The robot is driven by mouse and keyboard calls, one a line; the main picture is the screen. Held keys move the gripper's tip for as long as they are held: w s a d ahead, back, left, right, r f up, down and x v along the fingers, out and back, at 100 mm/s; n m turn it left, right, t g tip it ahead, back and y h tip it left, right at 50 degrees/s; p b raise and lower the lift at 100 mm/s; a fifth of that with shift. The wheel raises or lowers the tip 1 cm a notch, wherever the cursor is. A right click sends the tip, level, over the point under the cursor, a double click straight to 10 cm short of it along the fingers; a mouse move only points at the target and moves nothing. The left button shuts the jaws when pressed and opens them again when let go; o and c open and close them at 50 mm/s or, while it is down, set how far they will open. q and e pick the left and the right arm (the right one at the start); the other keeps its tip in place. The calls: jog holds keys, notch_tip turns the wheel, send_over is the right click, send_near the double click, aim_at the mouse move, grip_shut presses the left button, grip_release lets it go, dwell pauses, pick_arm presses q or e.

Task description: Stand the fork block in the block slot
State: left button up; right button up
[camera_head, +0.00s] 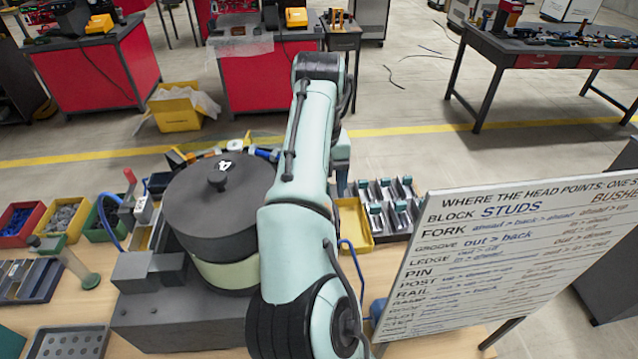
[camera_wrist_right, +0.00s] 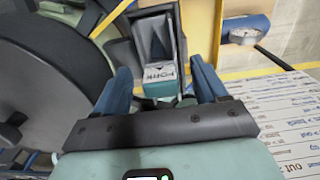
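In the right wrist view a teal block (camera_wrist_right: 160,84) with a white label, which seems to read FORK, sits at the near end of a dark grey channel (camera_wrist_right: 153,40). I take it for the fork block. My right gripper (camera_wrist_right: 162,82) has its two blue fingers apart, one to each side of the block, with visible gaps. Whether the block is at fingertip depth is unclear. In the head view my arm hides the block and this gripper. My left gripper is not in view. I cannot make out which opening is the block slot.
A large dark drum (camera_head: 222,205) on a grey base stands left of my arm. A whiteboard (camera_head: 520,255) stands close on the right. Grey compartments with teal pieces (camera_head: 385,207) and a yellow tray (camera_head: 354,222) lie behind my arm. Parts bins (camera_head: 62,218) line the left.

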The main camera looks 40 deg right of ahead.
jog(key=r+p, duration=0.1)
jog(key=r, duration=0.2)
jog(key=r+p, duration=0.1)
jog(key=r, duration=0.3)
jog(key=shift+w+r+p, duration=0.2)
jog(key=shift+r+p, duration=0.05)
jog(key=shift+p, duration=0.15)
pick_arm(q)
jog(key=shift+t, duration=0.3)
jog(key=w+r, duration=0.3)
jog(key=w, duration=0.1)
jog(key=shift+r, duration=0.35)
pick_arm(e)
jog(key=shift+s, duration=0.2)
